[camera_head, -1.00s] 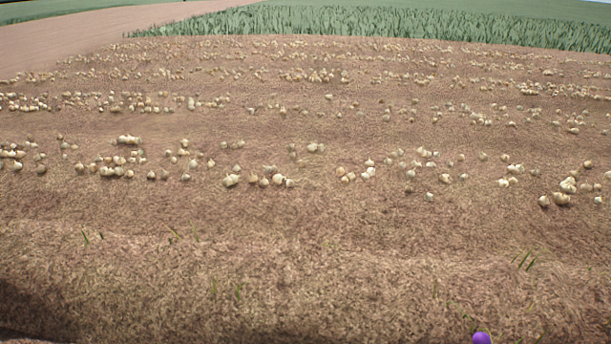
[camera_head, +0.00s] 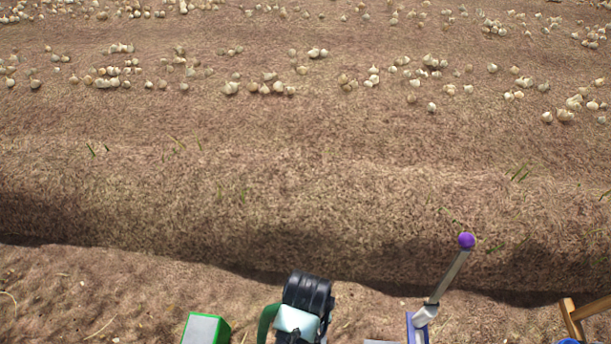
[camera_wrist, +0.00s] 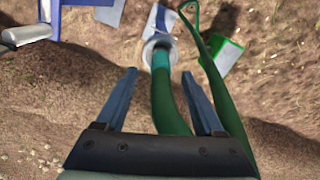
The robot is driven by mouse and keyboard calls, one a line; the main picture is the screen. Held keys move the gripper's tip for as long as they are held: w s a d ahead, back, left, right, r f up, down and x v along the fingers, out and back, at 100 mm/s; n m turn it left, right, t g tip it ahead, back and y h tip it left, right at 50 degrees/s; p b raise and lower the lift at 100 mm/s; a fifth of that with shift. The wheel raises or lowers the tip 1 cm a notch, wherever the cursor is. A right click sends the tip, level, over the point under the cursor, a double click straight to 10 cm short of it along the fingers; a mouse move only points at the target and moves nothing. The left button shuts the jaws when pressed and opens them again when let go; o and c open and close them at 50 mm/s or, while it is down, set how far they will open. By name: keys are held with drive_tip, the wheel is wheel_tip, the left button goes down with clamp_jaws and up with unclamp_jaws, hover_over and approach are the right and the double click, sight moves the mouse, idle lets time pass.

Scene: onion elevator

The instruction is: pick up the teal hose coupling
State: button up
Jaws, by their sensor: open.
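In the wrist view, the teal hose coupling (camera_wrist: 161,60) is a short teal band at the far end of a dark green hose (camera_wrist: 168,105). It meets a grey ring (camera_wrist: 152,44). My gripper (camera_wrist: 159,75) is open, with one blue-grey finger on each side of the hose. The coupling shows between and just beyond the fingertips. I cannot tell how far it is from them in depth. In the head view, I cannot make out the coupling.
A thin green looped handle (camera_wrist: 208,55) passes close by the right finger. A green-edged panel (camera_wrist: 224,56) lies beyond it. A blue part (camera_wrist: 30,34) with a grey cylinder is at left. In the head view, a purple-knobbed lever (camera_head: 450,275) rises at right; onions (camera_head: 270,86) lie beyond the furrow.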

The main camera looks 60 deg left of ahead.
wheel_tip(320, 180, down, 3)
drive_tip(key=shift+a+f, duration=0.15)
drive_tip(key=shift+f, duration=0.05)
drive_tip(key=shift+c, duration=0.2)
clamp_jaws()
